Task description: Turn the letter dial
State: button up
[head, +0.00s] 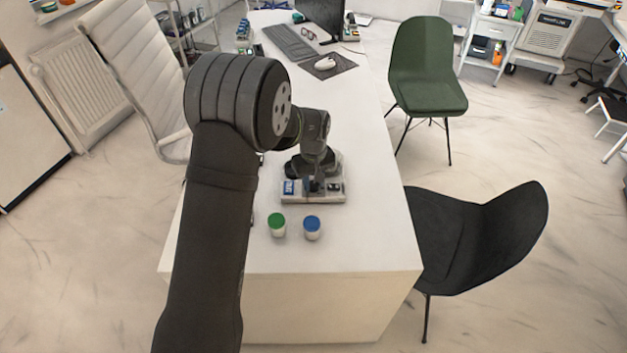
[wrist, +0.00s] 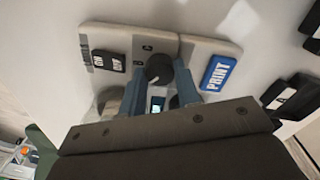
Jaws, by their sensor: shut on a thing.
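A light-coloured control panel (head: 327,199) sits on the white desk, below my arm in the head view. In the wrist view the panel (wrist: 210,47) carries a round dark letter dial (wrist: 158,68), with small letters on the plate beside it. The dial's pointer setting cannot be read for certain. My gripper (wrist: 159,86) has its two blue-grey fingers on either side of the dial and is shut on it. A small screen lies between the fingers, partly hidden. In the head view my gripper (head: 314,184) is over the panel and the dial is hard to make out.
The panel also has a black ON/OFF switch (wrist: 109,61) and a blue PRINT button (wrist: 218,73). A green-lidded jar (head: 277,225) and a blue-lidded jar (head: 312,228) stand near the desk's front edge. A mouse (head: 325,63) and keyboard (head: 289,42) lie farther back.

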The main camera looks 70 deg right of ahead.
aim_at(313, 183)
jog(key=o, duration=1)
jog(key=shift+c, duration=0.2)
jog(key=shift+m, duration=0.3)
jog(key=m, duration=0.9)
jog(key=shift+m, duration=0.3)
jog(key=m, duration=0.5)
jog(key=shift+m, duration=0.3)
jog(key=m, duration=0.4)
jog(key=shift+m, duration=0.3)
notch_tip(313, 183, up, 17)
jog(key=s+a+r+n+t+h, duration=0.2)
jog(key=s+a+r+n, duration=0.4)
jog(key=s+r+n, duration=0.4)
jog(key=shift+s+r+t, duration=0.4)
jog(key=shift+r+t, duration=0.5)
jog(key=shift+r, duration=0.3)
